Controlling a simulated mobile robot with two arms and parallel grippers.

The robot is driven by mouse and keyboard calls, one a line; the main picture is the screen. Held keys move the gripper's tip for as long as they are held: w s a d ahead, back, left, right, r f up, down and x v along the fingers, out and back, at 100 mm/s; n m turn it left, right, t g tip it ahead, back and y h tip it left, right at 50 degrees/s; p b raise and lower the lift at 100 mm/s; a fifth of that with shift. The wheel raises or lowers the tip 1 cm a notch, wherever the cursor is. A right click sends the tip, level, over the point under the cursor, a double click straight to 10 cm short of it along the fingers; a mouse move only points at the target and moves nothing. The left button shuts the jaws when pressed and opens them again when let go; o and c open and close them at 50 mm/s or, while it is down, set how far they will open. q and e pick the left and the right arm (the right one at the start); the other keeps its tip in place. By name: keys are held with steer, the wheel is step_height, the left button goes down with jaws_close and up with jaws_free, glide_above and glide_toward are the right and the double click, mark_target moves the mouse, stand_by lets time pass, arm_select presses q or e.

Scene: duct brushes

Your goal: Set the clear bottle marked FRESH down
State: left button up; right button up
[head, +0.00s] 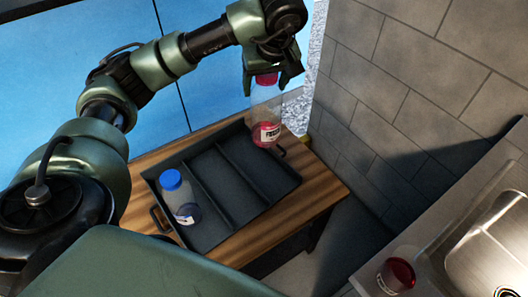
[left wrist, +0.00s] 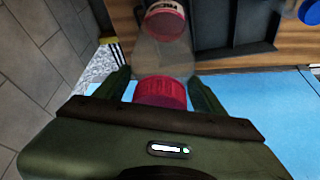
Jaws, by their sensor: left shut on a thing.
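The clear bottle marked FRESH (head: 265,107) has a red cap and red contents low down. My left gripper (head: 271,76) is shut on it at the cap and holds it upright at the tray's back right corner. The left wrist view shows the bottle (left wrist: 163,52) between the fingers of the gripper (left wrist: 160,93), its red cap nearest. I cannot tell whether its base touches anything. The dark tray (head: 241,219) has long compartments split by dividers; it also shows in the left wrist view (left wrist: 255,48). My right gripper is not in view.
A clear bottle with a blue cap (head: 171,181) stands in the tray's left compartment. The other compartments look empty. The tray sits on a wooden table (head: 322,192) beside a grey block wall (head: 405,90). A jar with red contents (head: 398,275) stands by a metal sink (head: 490,245).

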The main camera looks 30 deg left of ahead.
mark_target(264, 138)
arm_select(q)
steer(key=shift+s+a+f+n, duration=0.1)
steer(key=shift+a+f+n, duration=0.15)
steer(key=shift+f, duration=0.35)
step_height(264, 138, down, 13)
steer(key=shift+s+d+p, duration=0.15)
steer(key=shift+p, duration=0.35)
step_height(264, 138, down, 4)
steer(key=shift+f, duration=0.5)
steer(key=o, duration=2)
steer(key=shift+f, duration=0.1)
